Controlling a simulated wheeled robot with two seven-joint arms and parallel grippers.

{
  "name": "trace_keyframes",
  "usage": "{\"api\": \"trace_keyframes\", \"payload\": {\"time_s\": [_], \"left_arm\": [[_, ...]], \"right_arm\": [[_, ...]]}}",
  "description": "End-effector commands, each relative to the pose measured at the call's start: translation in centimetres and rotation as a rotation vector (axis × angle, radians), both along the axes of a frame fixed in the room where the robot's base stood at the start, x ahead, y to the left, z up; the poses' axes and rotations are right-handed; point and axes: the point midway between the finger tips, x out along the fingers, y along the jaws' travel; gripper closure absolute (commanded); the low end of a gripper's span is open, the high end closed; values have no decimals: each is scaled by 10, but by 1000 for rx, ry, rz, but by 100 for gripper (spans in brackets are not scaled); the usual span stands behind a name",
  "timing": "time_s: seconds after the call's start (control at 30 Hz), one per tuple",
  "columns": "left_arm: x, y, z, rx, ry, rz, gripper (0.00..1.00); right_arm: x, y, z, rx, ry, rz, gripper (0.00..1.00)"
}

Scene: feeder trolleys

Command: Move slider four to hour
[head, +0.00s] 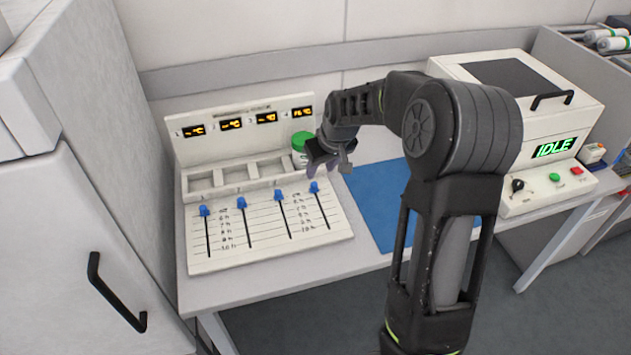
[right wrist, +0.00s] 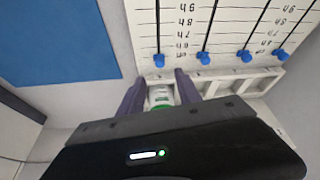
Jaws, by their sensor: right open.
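The white slider panel (head: 262,240) has several blue knobs in slots, all at the upper ends. Slider four (head: 314,186) is the rightmost knob in the head view, at the top of its slot. In the right wrist view the picture is turned, and slider four (right wrist: 159,61) is the leftmost knob. My right gripper (head: 325,168) is open just above and behind slider four; its fingers (right wrist: 157,88) have nothing gripped. A white bottle with a green top (head: 299,150) shows beyond it, and in the wrist view between the fingers, apparently behind them. My left gripper is not in view.
Orange displays (head: 232,124) stand on the panel's back, above a row of open bins (head: 236,175). A blue mat (head: 375,195) lies right of the panel. A white machine reading IDLE (head: 545,125) stands further right. A tall grey cabinet (head: 75,200) borders the left.

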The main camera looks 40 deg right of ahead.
Motion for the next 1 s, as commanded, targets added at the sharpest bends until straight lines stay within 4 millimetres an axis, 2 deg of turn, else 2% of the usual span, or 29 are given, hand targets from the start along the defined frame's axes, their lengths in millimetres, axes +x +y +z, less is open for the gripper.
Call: {"api": "trace_keyframes", "payload": {"time_s": [0.17, 0.6, 1.0], "left_arm": [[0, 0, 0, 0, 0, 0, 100], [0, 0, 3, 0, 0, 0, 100], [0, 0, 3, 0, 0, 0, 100]], "right_arm": [[3, -1, -9, -1, 2, 0, 59], [26, -4, -66, 0, 3, -1, 59], [30, -4, -72, 0, 0, 0, 61]]}}
